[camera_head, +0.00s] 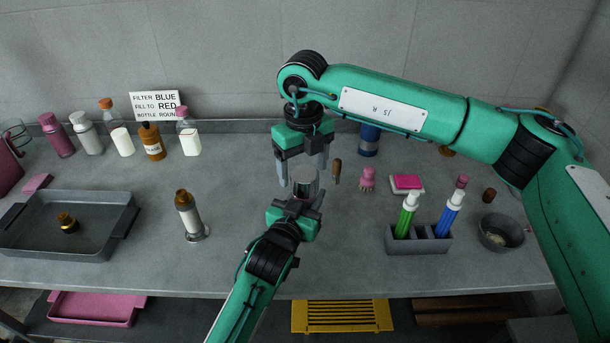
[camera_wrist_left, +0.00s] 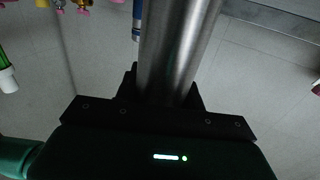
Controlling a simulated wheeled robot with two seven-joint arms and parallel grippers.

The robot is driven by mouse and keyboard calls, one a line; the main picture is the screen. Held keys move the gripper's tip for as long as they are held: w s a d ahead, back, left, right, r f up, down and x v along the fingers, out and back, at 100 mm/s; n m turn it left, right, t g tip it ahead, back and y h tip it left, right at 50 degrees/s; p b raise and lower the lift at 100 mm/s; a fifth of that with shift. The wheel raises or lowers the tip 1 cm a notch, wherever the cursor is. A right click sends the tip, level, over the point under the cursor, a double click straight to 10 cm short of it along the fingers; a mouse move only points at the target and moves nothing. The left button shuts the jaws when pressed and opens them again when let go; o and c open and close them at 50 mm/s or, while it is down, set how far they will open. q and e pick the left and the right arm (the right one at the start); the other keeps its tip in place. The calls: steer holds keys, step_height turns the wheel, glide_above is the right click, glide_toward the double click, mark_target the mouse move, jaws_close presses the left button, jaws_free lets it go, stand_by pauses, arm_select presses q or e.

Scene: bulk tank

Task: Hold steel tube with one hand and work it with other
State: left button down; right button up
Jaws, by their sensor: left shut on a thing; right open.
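The steel tube (camera_head: 305,182) shows in the head view as a short grey cylinder at mid-table. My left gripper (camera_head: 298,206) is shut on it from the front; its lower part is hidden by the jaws. In the left wrist view the shiny tube (camera_wrist_left: 178,50) stands between the jaws (camera_wrist_left: 165,100) and runs out of the top of the picture. My right gripper (camera_head: 303,170) is open, pointing down from above, with its fingers on either side of the tube's upper end. Whether they touch it I cannot tell.
A caddy (camera_head: 418,246) with green and blue bottles and a bowl (camera_head: 501,232) stand at right.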

mark_target(304, 174)
steer(key=shift+w+r, duration=0.1)
steer(key=shift+r, duration=0.55)
steer(key=shift+c, duration=0.4)
step_height(304, 174, up, 3)
steer(key=shift+d+f+m, duration=0.1)
steer(key=shift+f+m, duration=0.1)
steer(key=shift+m, duration=0.7)
steer(key=shift+f, duration=3.9)
steer(key=shift+c, duration=0.4)
steer(key=c, duration=0.9)
steer(key=shift+n, duration=1.5)
steer(key=o, duration=1.1)
steer(key=shift+c, duration=0.2)
